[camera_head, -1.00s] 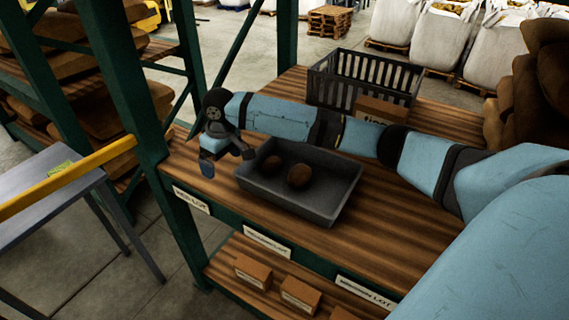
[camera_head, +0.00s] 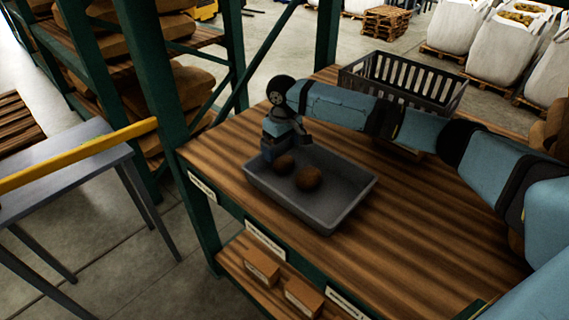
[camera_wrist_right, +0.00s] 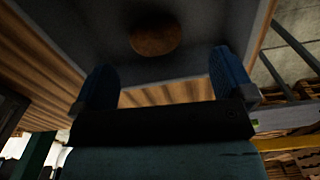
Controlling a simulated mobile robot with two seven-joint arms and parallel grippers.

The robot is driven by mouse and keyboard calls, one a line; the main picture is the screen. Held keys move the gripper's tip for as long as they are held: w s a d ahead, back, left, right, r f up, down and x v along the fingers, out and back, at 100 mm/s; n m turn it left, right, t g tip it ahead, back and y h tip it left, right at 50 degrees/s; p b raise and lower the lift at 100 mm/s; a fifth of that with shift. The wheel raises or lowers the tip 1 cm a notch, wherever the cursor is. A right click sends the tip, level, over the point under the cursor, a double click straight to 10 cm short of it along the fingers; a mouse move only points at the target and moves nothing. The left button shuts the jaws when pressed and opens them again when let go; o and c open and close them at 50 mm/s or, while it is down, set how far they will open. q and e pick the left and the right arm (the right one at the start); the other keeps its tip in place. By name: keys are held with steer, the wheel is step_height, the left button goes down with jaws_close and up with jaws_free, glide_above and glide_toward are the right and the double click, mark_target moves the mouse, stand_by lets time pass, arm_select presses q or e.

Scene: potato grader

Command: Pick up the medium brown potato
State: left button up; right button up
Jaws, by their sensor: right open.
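One potato (camera_head: 284,165) is at the left, close to my right gripper. I cannot tell which is the medium one. My right gripper (camera_head: 282,152) points down over the tray's left end. In the right wrist view its blue fingers (camera_wrist_right: 162,75) are apart with nothing between them. One potato (camera_wrist_right: 155,38) shows beyond the fingertips there. My left gripper is out of view.
A dark slatted crate (camera_head: 400,80) stands behind my right arm on the shelf. A green rack post (camera_head: 165,110) rises left of the tray. A grey table (camera_head: 65,170) with a yellow bar (camera_head: 80,155) is farther left. The shelf is clear right of the tray.

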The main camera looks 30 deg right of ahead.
mark_target(283, 159)
steer(key=f, duration=0.7)
steer(key=shift+w+d+f+p, duration=0.25)
steer(key=shift+w+f+p, duration=0.05)
steer(key=shift+f+p, duration=0.1)
steer(key=shift+r, duration=0.1)
steer(key=c, duration=1)
